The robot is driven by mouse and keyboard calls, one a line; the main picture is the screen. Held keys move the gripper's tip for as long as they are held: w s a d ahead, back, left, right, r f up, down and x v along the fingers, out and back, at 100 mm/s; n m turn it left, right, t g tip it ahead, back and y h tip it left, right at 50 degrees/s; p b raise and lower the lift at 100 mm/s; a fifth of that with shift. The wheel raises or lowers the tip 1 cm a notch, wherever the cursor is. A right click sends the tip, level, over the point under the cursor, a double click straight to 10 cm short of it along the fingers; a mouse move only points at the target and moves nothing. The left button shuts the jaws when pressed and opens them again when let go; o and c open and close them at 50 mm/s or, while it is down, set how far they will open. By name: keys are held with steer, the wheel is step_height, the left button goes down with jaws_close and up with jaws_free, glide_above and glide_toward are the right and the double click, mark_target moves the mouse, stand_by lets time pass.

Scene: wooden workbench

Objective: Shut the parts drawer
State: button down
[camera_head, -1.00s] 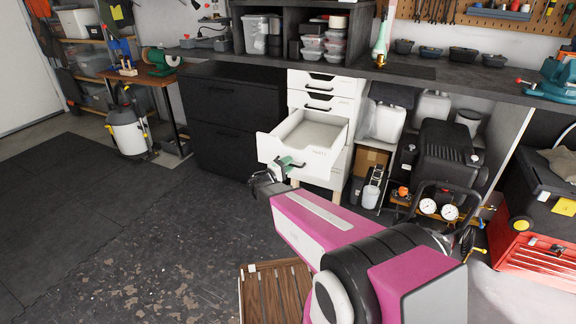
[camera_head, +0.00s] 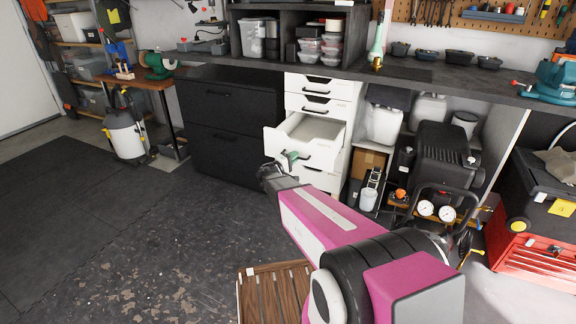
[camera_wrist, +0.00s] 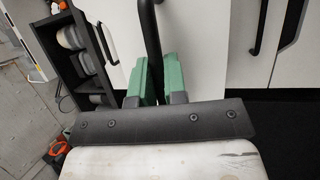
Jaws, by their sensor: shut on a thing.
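The parts drawer (camera_head: 322,159) is a white drawer pulled partly out of the white drawer unit (camera_head: 338,90) under the bench. Its open top shows an empty-looking tray inside. My gripper (camera_head: 286,161) is at the drawer's front. In the wrist view its green fingers (camera_wrist: 156,82) stand on either side of the dark bar handle (camera_wrist: 151,35), shut on it. The white drawer front (camera_wrist: 195,50) lies behind the handle.
A black cabinet (camera_head: 228,125) stands left of the drawer unit. A black compressor (camera_head: 445,155) and small containers are to the right under the workbench (camera_head: 470,84). A slatted wooden piece (camera_head: 275,292) lies low in front. The dark floor at left is clear.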

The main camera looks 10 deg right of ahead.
steer(key=w+d, duration=0.4)
steer(key=w, duration=0.2)
steer(key=w+d, duration=0.5)
steer(key=w, duration=0.2)
steer(key=w+d, duration=0.5)
steer(key=w, duration=0.1)
steer(key=shift+w+d, duration=0.1)
steer(key=shift+w, duration=0.25)
steer(key=c, duration=1.2)
jaws_free()
steer(key=shift+w, duration=0.1)
steer(key=shift+o, duration=0.2)
steer(key=shift+f, duration=0.1)
steer(key=v, duration=1.1)
steer(key=shift+r, duration=0.2)
